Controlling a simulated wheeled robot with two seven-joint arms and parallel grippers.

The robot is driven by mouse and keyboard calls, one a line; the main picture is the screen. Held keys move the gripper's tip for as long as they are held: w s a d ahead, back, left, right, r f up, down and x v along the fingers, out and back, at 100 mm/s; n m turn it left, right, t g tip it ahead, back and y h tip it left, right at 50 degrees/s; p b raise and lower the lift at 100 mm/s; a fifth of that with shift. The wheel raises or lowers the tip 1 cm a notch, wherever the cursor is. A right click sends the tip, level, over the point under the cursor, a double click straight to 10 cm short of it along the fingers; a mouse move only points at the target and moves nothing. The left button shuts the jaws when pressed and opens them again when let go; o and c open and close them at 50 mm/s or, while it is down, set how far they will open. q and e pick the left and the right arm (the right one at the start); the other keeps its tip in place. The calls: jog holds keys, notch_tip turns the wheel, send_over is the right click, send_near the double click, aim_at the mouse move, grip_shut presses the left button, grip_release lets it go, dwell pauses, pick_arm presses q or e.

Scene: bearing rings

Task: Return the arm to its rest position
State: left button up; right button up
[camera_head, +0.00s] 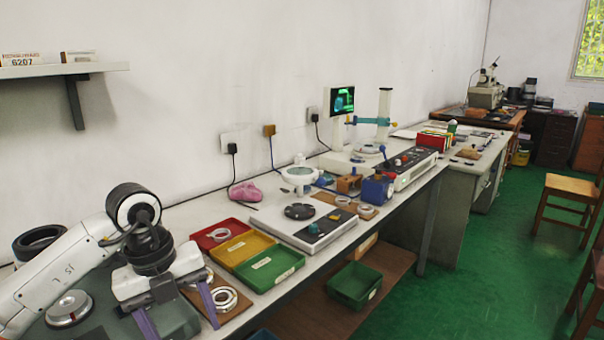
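My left arm comes in from the left, white with black joints. My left gripper (182,326) hangs at the lower left with its two purple fingers pointing down and spread apart. Nothing shows between the fingers, which are over the front part of the bench by a green surface (120,326). Metal bearing rings (222,299) lie on a brown board just right of the gripper, partly hidden by it. My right gripper is not in view.
Red (218,232), yellow (241,249) and green (271,268) trays stand right of the gripper; the red one holds a ring. A flat device with a dark disc (299,211) lies beyond. A metal disc (69,308) and black rings (38,243) lie near my arm.

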pick_arm(q)
jog(key=s+d+f+m+g+h, duration=0.15)
jog(key=s+d+h, duration=0.25)
jog(key=d, duration=0.5)
jog(key=s+d+f+m+g+h, duration=0.15)
jog(key=s+d+h, duration=0.3)
jog(key=d, duration=0.45)
jog(key=d+r+n+t+h, duration=0.5)
jog(key=d+r+h, duration=0.1)
jog(key=h, duration=0.4)
jog(key=w+a+f+n+t+y, duration=0.4)
jog(key=a+f+n+t+y, duration=0.9)
jog(key=n, duration=0.7)
jog(key=s+a+f+n+g+y, duration=0.2)
jog(key=s+a+f+g, duration=0.1)
jog(key=s+f, duration=0.5)
jog(key=s+a+f+n+g+y, duration=0.2)
jog(key=s+f, duration=0.6)
jog(key=f, duration=0.4)
jog(key=shift+s+a+n+g, duration=0.35)
jog(key=shift+a+n+g, duration=0.45)
jog(key=shift+a, duration=0.4)
